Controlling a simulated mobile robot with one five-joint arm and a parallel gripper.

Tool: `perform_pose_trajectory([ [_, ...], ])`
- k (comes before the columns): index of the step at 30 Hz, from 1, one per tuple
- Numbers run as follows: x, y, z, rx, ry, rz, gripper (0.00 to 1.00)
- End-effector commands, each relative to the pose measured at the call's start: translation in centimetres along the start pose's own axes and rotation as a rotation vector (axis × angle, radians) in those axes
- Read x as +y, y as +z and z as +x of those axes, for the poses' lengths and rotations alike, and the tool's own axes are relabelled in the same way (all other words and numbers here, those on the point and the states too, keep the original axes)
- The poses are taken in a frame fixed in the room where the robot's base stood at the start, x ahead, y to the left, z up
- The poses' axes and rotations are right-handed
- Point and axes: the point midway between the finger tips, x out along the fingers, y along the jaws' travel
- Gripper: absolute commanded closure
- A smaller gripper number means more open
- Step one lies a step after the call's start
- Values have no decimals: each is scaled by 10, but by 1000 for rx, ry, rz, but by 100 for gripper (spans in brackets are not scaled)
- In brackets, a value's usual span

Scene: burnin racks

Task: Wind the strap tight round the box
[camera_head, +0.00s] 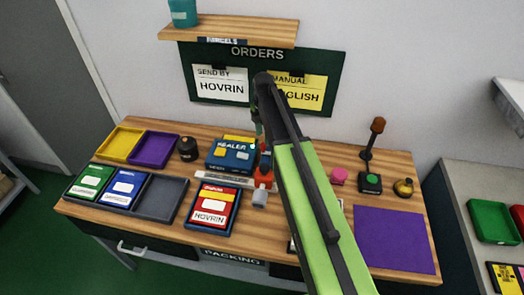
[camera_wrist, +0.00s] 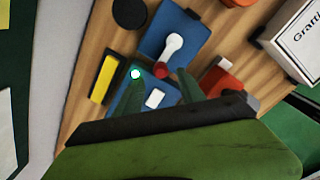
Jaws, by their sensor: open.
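A white box (camera_wrist: 300,40) with printed lettering stands at the right edge of the wrist view; in the head view my arm hides most of that area. No strap can be made out around it. A blue unit marked SEALER (camera_head: 228,160) sits mid-bench.
A red HOVRIN case (camera_head: 212,208) lies in front. Green and blue cases sit in trays at left, with yellow (camera_head: 118,144) and purple (camera_head: 154,149) trays behind. A purple mat (camera_head: 395,238) and a stand with an upright lever (camera_head: 371,180) are at right. An orders board (camera_head: 262,80) hangs behind.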

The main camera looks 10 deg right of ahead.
Motion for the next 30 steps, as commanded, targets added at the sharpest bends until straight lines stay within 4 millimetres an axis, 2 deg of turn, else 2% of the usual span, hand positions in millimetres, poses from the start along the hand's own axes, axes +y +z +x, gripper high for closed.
perform_pose_trajectory([
  [1, 0, 0, 23, 0, 0, 0, 54],
  [6, 0, 0, 46, 0, 0, 0, 54],
  [16, 0, -1, 46, 0, 0, -1, 54],
  [26, 1, -1, 46, 0, 0, -1, 97],
  [27, 1, -1, 46, 0, 0, -1, 100],
  [30, 1, -2, 46, 0, 0, -2, 100],
])
